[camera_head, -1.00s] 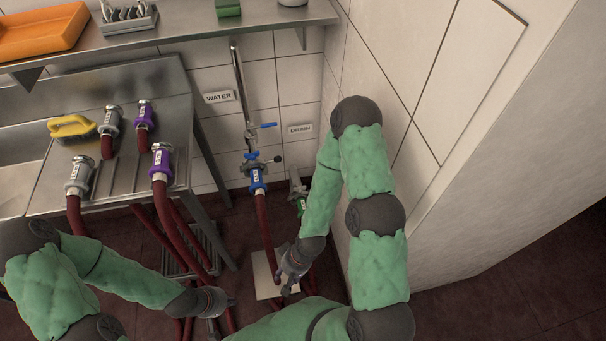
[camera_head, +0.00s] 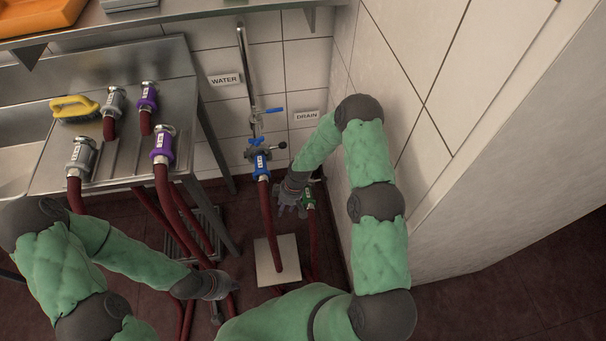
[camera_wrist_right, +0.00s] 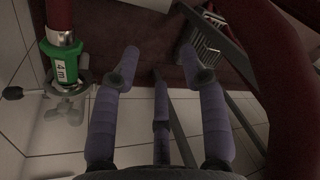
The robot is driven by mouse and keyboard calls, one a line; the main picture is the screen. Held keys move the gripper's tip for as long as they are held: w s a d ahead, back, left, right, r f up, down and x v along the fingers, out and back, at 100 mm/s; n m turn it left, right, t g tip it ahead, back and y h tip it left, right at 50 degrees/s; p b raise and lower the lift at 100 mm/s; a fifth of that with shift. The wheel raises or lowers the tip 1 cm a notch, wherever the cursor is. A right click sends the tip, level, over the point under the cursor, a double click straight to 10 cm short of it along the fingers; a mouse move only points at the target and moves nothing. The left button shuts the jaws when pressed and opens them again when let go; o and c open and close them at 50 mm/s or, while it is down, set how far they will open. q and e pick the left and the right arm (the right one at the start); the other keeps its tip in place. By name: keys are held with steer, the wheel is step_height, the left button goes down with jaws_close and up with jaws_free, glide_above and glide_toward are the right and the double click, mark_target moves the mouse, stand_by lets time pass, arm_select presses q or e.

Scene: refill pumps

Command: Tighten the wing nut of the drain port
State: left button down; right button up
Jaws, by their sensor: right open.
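The drain port stands low by the wall under the DRAIN label (camera_head: 307,115). Its green coupling (camera_head: 309,199) shows just right of my right gripper (camera_head: 291,207), which hides much of the port in the head view. In the right wrist view the green coupling (camera_wrist_right: 62,61) is at the upper left on a red hose, with a grey clamp and a wing nut (camera_wrist_right: 65,106) below it. My right gripper (camera_wrist_right: 165,65) is open and empty, with its fingers apart from the wing nut. My left gripper (camera_head: 229,287) is low at the lower left of centre; its fingers are too small to judge.
The water pipe with its blue coupling (camera_head: 261,166) and red hose stands left of my right gripper. A pale floor plate (camera_head: 288,258) lies below. A steel sink bench (camera_head: 120,165) with several hose couplings is at the left. The tiled wall is close on the right.

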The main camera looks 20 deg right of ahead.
steer(key=w+d+n+h, duration=0.1)
steer(key=w+d+n, duration=0.1)
steer(key=w+d, duration=0.2)
steer(key=w+d+r+n+h+b, duration=0.1)
steer(key=w+d+n, duration=0.2)
steer(key=w+d, duration=0.2)
steer(key=w+d+n+h, duration=0.1)
steer(key=w+d+n, duration=0.1)
steer(key=w+d, duration=0.3)
steer(key=shift+w+r+b, duration=0.1)
steer(key=shift+r+b, duration=0.2)
steer(key=shift+b, duration=0.05)
steer(key=shift+f+b, duration=1.55)
steer(key=shift+f, duration=2.05)
jaws_close()
